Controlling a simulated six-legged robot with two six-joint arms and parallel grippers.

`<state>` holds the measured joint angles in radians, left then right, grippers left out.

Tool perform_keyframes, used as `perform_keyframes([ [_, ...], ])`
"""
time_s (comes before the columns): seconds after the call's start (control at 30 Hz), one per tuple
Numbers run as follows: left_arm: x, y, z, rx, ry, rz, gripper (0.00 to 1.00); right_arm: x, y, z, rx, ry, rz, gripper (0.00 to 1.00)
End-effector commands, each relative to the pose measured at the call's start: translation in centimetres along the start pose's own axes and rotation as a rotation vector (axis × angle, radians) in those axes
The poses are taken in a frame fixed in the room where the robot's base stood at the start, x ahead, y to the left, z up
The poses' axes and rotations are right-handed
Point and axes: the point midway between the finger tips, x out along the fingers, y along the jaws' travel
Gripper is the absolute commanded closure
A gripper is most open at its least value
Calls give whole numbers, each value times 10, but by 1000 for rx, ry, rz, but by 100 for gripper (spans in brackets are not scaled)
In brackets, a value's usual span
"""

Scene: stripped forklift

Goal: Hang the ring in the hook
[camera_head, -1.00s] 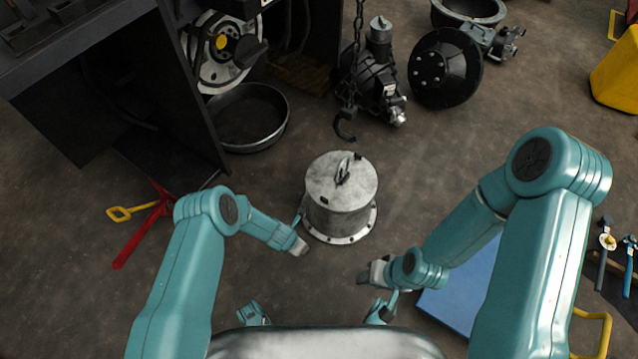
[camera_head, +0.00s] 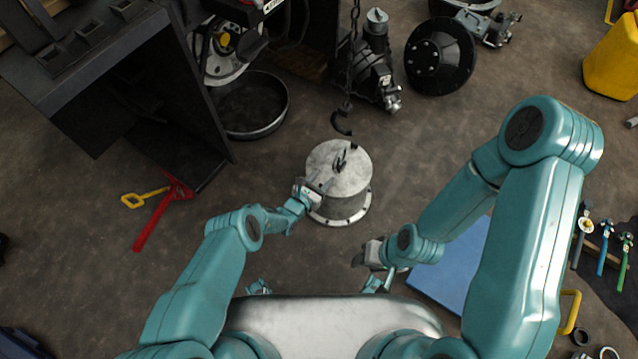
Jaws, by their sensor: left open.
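A grey metal cylinder (camera_head: 347,192) with a bolted base flange stands on the floor ahead of me. A small upright ring (camera_head: 340,159) sits on the middle of its lid. A dark hook (camera_head: 341,124) hangs from a chain (camera_head: 353,48) just beyond and above the lid, apart from the ring. My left gripper (camera_head: 318,187) is open and empty at the left edge of the lid, short of the ring. My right gripper (camera_head: 360,255) is in front of the cylinder, toward me; its jaws are too small to read.
A black round pan (camera_head: 252,105) and the dark forklift frame (camera_head: 120,85) are at the left and back. A red and yellow tool (camera_head: 160,208) lies on the floor at left. A blue panel (camera_head: 455,268) lies under my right arm. Black machine parts (camera_head: 440,57) stand behind.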

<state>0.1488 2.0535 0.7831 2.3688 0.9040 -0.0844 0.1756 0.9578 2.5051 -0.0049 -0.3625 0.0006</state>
Motion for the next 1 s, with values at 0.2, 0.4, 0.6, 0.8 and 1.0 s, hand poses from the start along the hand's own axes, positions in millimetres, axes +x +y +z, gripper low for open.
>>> perform_keyframes([
  [0.2, 32, -1, -6, 3, -2, -3, 53, 30, 11, -1, 0, 0, 0, 57],
  [0.4, 53, -1, -5, 1, -1, -2, 53, 51, 18, -1, 0, 1, 0, 57],
  [0.6, 65, -1, -2, 0, 1, -3, 53, 61, 22, -2, 0, 1, 0, 57],
  [0.8, 67, -1, 0, -1, 1, -2, 53, 62, 22, -2, 0, 1, 0, 57],
  [1.0, 67, -1, 0, -1, 1, -2, 60, 62, 22, -2, 0, 1, 0, 57],
])
